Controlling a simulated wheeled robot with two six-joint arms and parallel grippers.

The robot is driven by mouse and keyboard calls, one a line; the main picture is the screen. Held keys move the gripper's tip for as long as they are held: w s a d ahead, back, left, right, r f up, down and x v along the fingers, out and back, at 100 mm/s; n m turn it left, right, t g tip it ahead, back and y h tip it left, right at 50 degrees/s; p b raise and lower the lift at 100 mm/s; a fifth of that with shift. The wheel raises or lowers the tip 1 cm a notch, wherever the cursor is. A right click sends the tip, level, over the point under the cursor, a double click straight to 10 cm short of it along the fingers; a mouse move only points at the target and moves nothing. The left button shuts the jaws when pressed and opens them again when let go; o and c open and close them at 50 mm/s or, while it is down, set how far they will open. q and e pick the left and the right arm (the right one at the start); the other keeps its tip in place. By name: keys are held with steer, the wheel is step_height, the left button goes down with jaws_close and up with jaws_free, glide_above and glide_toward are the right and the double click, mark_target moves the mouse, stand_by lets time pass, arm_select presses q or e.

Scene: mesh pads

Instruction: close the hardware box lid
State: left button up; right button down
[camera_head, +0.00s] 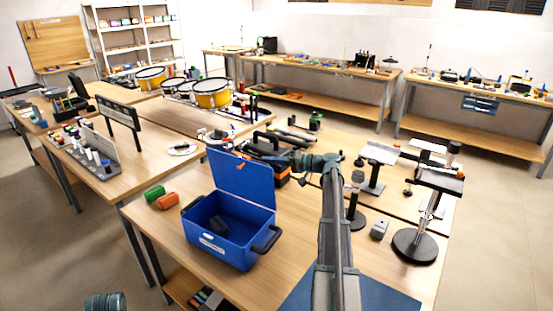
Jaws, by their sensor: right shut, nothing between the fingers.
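The blue hardware box (215,238) stands on the near wooden table, with a dark object inside and a dark handle on its right side. Its blue lid (240,178) is open and stands up from the back edge, leaning slightly back. A small orange piece shows near the lid's top. My right gripper (278,160) is just right of the lid's upper right edge, pointing left. It is shut and empty. Whether it touches the lid is hard to tell, because dark tools lie behind it. My left gripper is not in view.
A black and orange toolbox (283,180) sits behind the lid. Green (154,193) and orange (167,201) rolls lie left of the box. A stand with a round black base (414,246) and a small grey block (379,229) stand to the right. Table space before the box is narrow.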

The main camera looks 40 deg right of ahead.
mark_target(263, 169)
steer(key=a+n, duration=0.1)
steer(key=a, duration=0.1)
steer(key=s+a+n+p, duration=0.1)
steer(key=a, duration=0.1)
steer(key=s+a+n+h, duration=0.1)
steer(key=a, duration=0.1)
steer(key=shift+s+a+r, duration=0.1)
steer(key=shift+s+a, duration=0.15)
arm_select(q)
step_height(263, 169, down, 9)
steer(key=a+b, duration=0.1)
steer(key=b, duration=0.9)
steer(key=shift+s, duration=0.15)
arm_select(e)
steer(key=s+a+f+n+h, duration=0.1)
steer(key=s+a+f+n, duration=0.1)
steer(key=a+f+n, duration=0.2)
steer(key=s+a+f+n+h, duration=0.2)
steer(key=s+a+f+n, duration=0.1)
steer(key=a+f, duration=0.6)
steer(key=shift+s+a+n, duration=0.25)
steer(key=shift+a+n, duration=0.25)
steer(key=shift+a, duration=0.15)
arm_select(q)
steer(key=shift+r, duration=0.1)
